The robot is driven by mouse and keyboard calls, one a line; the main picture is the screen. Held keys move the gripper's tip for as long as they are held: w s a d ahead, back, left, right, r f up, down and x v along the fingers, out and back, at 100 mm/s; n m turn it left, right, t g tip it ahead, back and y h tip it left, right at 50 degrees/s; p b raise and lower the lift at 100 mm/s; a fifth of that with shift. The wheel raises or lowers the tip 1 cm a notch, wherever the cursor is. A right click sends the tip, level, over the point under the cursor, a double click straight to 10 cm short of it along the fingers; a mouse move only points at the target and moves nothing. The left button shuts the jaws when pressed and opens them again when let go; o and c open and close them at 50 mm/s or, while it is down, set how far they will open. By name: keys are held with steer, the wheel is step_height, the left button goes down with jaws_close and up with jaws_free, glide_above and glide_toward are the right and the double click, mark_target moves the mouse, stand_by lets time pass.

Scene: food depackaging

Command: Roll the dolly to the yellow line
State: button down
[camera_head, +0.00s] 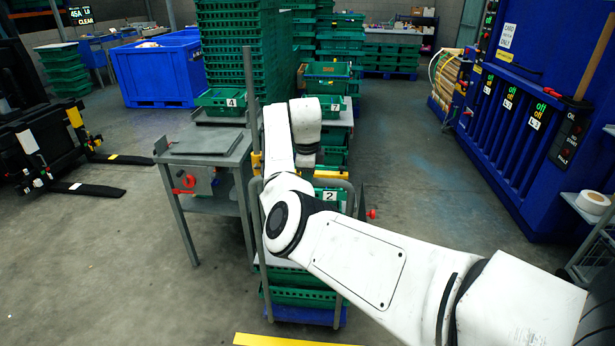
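The dolly (333,318) stands at the lower middle, with a blue base, a grey tubular frame and green crates stacked on it. One crate (330,195) carries a label "2". The yellow line (285,340) lies on the floor at the bottom edge, just in front of the dolly's base, with a strip of bare floor between them. My white arm reaches from the lower right across the dolly and covers much of it. The arm bends down at its far end, where my gripper (305,160) is by the dolly's upper part. Its fingers cannot be made out, nor whether they touch the frame.
A grey metal table (205,142) with a red knob stands close at the dolly's left. Tall green crate stacks (235,45) rise behind. A blue bin (155,72) and a black forked truck (45,145) are left. A big blue machine (530,110) is right. Floor between dolly and machine is clear.

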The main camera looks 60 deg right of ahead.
stand_by(0.3)
steer(key=c, duration=0.9)
jaws_free()
steer(key=shift+r, duration=0.1)
steer(key=r, duration=0.3)
steer(key=a+r+b, duration=0.1)
steer(key=r, duration=0.3)
steer(key=a+r, duration=0.1)
steer(key=r, duration=0.2)
steer(key=shift+s+r, duration=0.2)
steer(key=shift+s, duration=0.15)
steer(key=shift+f, duration=0.1)
